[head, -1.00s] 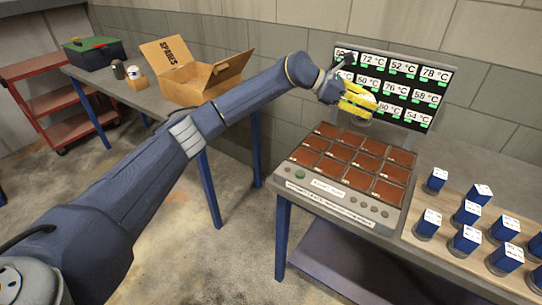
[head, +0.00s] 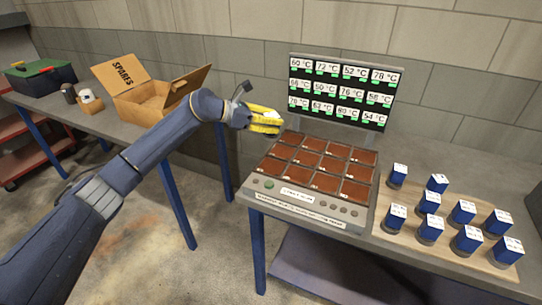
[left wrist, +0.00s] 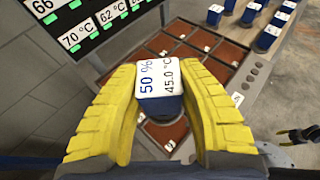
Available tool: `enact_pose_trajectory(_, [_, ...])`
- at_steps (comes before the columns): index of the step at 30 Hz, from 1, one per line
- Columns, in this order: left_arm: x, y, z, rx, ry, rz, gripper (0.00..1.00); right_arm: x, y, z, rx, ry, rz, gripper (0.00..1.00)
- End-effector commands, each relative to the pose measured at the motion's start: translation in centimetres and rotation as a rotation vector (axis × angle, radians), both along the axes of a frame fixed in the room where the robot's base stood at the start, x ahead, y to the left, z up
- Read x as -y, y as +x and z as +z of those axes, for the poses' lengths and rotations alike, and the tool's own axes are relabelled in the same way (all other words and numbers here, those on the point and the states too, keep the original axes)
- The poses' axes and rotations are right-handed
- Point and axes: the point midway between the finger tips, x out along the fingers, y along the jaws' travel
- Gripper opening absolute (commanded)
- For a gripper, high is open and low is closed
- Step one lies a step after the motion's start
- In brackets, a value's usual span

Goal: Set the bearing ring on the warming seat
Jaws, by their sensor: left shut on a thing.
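My left gripper (head: 268,121) has yellow fingers and is shut on a blue block with a white top label (left wrist: 160,78) reading "50 %" and "45.0 °C". The panel has a grid of brown square seats (head: 318,161). In the left wrist view, brown seats (left wrist: 190,40) lie beyond and below the fingers. A dark gripper-like part, seemingly my right gripper (left wrist: 292,136), shows at the right edge.
A display board (head: 342,88) with white temperature readings stands behind the panel. Several blue blocks with white tops (head: 431,202) stand on a wooden board (head: 385,236) at right. An open "SPARES" carton (head: 150,88) and a green-lidded toolbox (head: 38,78) stand on the left bench.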

Motion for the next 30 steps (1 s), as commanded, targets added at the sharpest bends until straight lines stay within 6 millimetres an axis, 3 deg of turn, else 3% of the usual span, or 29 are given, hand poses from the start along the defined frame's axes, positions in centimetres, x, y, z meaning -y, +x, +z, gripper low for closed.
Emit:
enact_pose_trajectory(6, [0.1,0.0,-4.6,-0.002,-0.003,0.0,0.0,0.0,0.0,0.0,0.0,0.0,0.0,0.44])
enact_pose_trajectory(12, [0.0,0.0,-7.5,0.0,-0.003,0.0,0.0,0.1,0.0,0.0,0.0,0.0,0.001,0.44])
enact_pose_trajectory(23, [0.1,0.0,-9.1,0.001,-0.004,0.0,0.0,0.3,0.1,0.0,0.001,-0.003,0.001,0.44])
enact_pose_trajectory(30, [0.0,0.0,-11.8,-0.001,-0.003,0.0,0.0,0.3,0.2,0.0,0.002,-0.003,0.001,0.44])
